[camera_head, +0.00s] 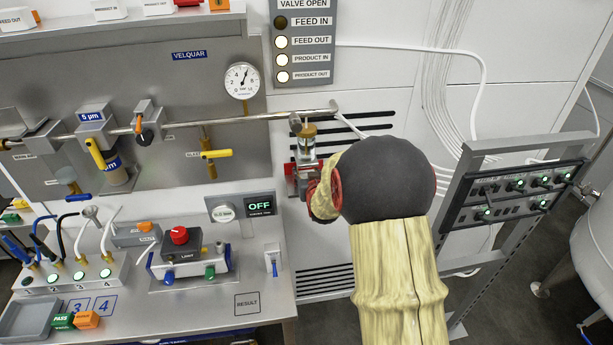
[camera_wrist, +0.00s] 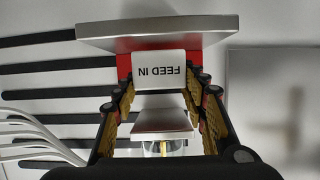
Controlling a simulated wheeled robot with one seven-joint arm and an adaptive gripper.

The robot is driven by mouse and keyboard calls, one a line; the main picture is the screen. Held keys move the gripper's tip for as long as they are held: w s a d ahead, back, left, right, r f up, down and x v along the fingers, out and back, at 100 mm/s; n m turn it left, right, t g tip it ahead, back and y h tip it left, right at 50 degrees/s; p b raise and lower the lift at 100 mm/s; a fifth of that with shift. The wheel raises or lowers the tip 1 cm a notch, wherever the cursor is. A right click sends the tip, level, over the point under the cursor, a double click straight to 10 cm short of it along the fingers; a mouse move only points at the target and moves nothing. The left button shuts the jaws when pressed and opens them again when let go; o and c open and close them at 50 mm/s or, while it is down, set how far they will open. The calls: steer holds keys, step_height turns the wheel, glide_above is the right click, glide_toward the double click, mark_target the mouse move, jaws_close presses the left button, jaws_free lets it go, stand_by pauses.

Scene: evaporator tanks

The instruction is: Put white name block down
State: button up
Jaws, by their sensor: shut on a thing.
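The white name block (camera_wrist: 161,71) reads FEED IN, upside down in the wrist view. It sits between the fingertips of my gripper (camera_wrist: 160,86), which is shut on it. A red surface (camera_wrist: 125,65) shows just behind the block, and a flat grey metal plate (camera_wrist: 155,33) lies right beside it at the picture's top. I cannot tell whether the block touches either. In the head view my gripper (camera_head: 316,190) is at the wall beside a red part (camera_head: 291,180), below the glass fitting (camera_head: 305,148); my arm hides much of it.
Other white name blocks, FEED OUT (camera_head: 38,18) and PRODUCT (camera_head: 108,10), stand on the top shelf at left. A VALVE OPEN lamp panel (camera_head: 304,42) hangs above. A metal pipe (camera_head: 240,118) runs close above the gripper. A switch rack (camera_head: 515,190) stands at right.

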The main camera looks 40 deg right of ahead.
steer(key=shift+w+d+f, duration=0.15)
steer(key=shift+w+f, duration=0.1)
steer(key=shift+f, duration=0.05)
steer(key=shift+s, duration=0.1)
steer(key=shift+f+b, duration=0.15)
steer(key=shift+b, duration=0.25)
steer(key=o, duration=1.2)
